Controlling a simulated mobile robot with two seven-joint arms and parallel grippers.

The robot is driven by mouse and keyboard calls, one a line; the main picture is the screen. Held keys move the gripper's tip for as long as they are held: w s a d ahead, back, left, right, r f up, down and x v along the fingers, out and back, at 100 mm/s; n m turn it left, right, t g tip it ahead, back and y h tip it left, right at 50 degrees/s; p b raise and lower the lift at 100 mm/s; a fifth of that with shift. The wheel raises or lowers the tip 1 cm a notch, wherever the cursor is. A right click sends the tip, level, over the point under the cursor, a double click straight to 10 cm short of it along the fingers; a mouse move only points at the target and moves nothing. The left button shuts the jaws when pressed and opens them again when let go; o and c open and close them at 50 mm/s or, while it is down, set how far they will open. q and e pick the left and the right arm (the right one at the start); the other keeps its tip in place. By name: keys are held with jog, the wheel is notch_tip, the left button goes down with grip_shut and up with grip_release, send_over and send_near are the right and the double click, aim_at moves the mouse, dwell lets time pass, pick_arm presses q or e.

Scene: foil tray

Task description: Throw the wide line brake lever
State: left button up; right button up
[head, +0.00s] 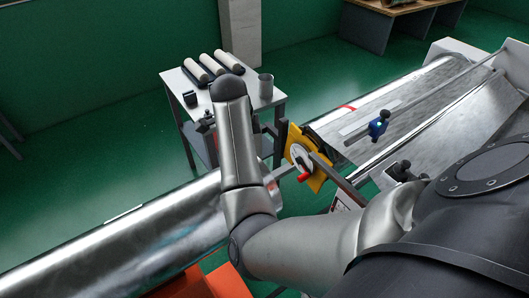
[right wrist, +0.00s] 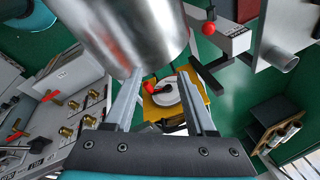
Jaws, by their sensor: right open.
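A yellow plate (head: 320,182) carries a round pale dial (head: 298,154) with a red-ended lever (head: 304,177), beside the end of the big metal roll. I see no label naming it as the wide line brake. In the right wrist view, the yellow plate (right wrist: 197,109), the dial and its black and red lever (right wrist: 165,88) show beyond my fingers. My right gripper (right wrist: 158,74) is open, with the lever in the gap between its fingers as seen from the wrist; I cannot tell whether they touch it. In the head view my forearm hides most of this gripper. My left gripper is not in view.
The shiny roll (head: 130,237) lies close by on the left. A small table (head: 175,75) with pale cylinders and a cup (head: 265,86) stands behind. In the wrist view, a panel (right wrist: 75,120) has red handles and brass knobs.

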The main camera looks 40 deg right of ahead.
jog(key=s+f+n, duration=0.1)
jog(key=s+n, duration=0.1)
jog(key=s+f+n, duration=0.1)
jog(key=s+n, duration=0.1)
jog(key=n, duration=0.1)
jog(key=s+f+n+t, duration=0.1)
jog(key=s+n, duration=0.1)
jog(key=shift+s+f+h, duration=0.15)
jog(key=shift+s+h, duration=0.15)
jog(key=shift+h, duration=0.1)
jog(key=shift+s+a+f+n, duration=0.25)
jog(key=shift+s+n, duration=0.25)
jog(key=shift+n, duration=0.25)
jog(key=shift+s+a+f+n, duration=0.1)
jog(key=shift+s+a+n, duration=0.1)
jog(key=shift+s+n, duration=0.4)
jog(key=shift+w+n, duration=0.1)
jog(key=shift+n, duration=0.15)
